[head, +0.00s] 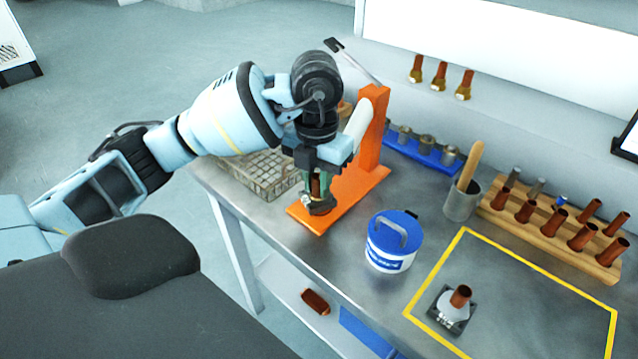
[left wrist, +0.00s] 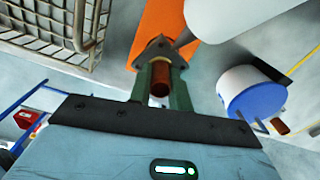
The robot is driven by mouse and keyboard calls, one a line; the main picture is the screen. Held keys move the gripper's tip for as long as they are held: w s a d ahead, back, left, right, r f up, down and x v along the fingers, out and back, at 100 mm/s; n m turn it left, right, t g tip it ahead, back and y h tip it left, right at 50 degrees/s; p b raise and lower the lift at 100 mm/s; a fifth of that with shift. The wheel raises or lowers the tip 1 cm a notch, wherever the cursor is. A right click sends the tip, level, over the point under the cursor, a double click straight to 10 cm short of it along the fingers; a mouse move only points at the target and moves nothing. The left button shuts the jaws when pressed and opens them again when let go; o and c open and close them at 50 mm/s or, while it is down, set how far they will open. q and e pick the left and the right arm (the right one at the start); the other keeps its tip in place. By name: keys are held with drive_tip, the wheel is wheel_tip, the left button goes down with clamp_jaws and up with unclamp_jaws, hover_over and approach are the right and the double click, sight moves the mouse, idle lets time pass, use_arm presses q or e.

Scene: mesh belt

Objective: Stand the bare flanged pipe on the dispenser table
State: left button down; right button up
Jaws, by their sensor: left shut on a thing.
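My left gripper (head: 317,184) is shut on a copper-brown flanged pipe (left wrist: 160,85). The pipe is upright, with its dark flange (head: 322,207) at the bottom. Gripper and pipe are over the orange base of the dispenser (head: 345,192), in front of its upright and white cylinder. The left wrist view shows the green fingers on both sides of the pipe and the flange (left wrist: 157,50) against the orange base. I cannot tell whether the flange touches the base. The fingers hide part of the pipe. My right gripper is not in view.
A wire basket (head: 262,172) stands left of the dispenser; a blue-lidded tub (head: 392,245) stands to its right. Another flanged pipe with white around it (head: 459,298) stands inside the yellow outline. A wooden rack (head: 535,222) of pipes and a grey cup (head: 461,203) are farther right.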

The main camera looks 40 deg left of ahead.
use_arm(q)
drive_tip(key=shift+w+f, duration=0.2)
drive_tip(key=shift+w, duration=0.2)
drive_tip(key=shift+s+f, duration=0.1)
drive_tip(key=shift+f, duration=0.4)
drive_tip(key=shift+f, duration=0.15)
drive_tip(key=c, duration=1.3)
unclamp_jaws()
wheel_tip(320, 180, up, 12)
drive_tip(key=shift+f+p, duration=0.25)
drive_tip(key=shift+p, duration=0.75)
drive_tip(key=shift+r, duration=0.4)
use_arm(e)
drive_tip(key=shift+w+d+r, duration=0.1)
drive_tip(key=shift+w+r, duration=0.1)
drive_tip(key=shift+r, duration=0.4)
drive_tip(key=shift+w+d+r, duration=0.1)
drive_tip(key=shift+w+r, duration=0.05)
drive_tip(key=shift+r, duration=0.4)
